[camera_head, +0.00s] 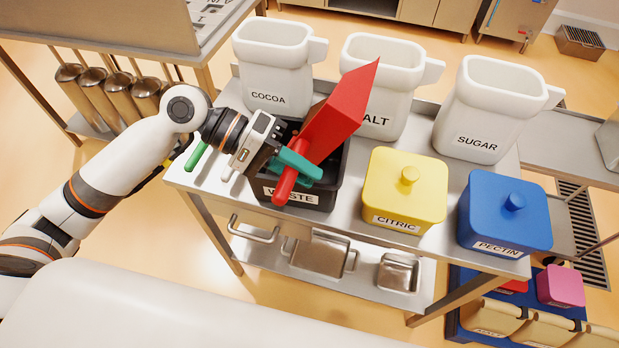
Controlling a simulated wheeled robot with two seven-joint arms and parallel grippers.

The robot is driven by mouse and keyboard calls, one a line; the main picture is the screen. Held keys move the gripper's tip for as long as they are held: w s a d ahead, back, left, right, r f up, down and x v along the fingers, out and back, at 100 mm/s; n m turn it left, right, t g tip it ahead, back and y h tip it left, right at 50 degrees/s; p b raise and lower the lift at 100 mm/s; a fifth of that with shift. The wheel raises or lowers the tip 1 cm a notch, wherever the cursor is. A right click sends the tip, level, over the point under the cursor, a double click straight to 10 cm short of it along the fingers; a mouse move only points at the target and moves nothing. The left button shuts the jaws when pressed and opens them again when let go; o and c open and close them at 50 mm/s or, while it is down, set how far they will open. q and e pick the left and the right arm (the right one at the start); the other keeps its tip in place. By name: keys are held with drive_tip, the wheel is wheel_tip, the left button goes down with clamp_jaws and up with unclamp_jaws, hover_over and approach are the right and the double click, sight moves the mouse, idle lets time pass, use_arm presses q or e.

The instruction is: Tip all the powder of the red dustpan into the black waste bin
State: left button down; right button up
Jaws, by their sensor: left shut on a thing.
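The red dustpan (338,112) is held tilted above the black waste bin (327,190), its wide pan end raised toward the upper right and its handle pointing down toward the lower left. My left gripper (295,170) is shut on the dustpan near its handle. The bin, labelled WASTE, stands at the left part of the steel table, and the dustpan and gripper hide much of its opening. I cannot see whether powder is in the dustpan or the bin. My right gripper is not in view.
White COCOA (272,72), SALT (385,75) and SUGAR (490,110) containers stand behind on the steel table (345,240). A yellow CITRIC box (404,190) and a blue PECTIN box (505,215) stand right of the bin. A green handle (196,155) lies at the table's left edge.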

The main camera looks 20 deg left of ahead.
use_arm(q)
drive_tip(key=shift+a+h+b, duration=0.9)
drive_tip(key=shift+h+b, duration=0.4)
drive_tip(key=shift+b, duration=0.3)
drive_tip(key=shift+w+a, duration=0.1)
drive_tip(key=shift+r, duration=0.1)
idle(0.9)
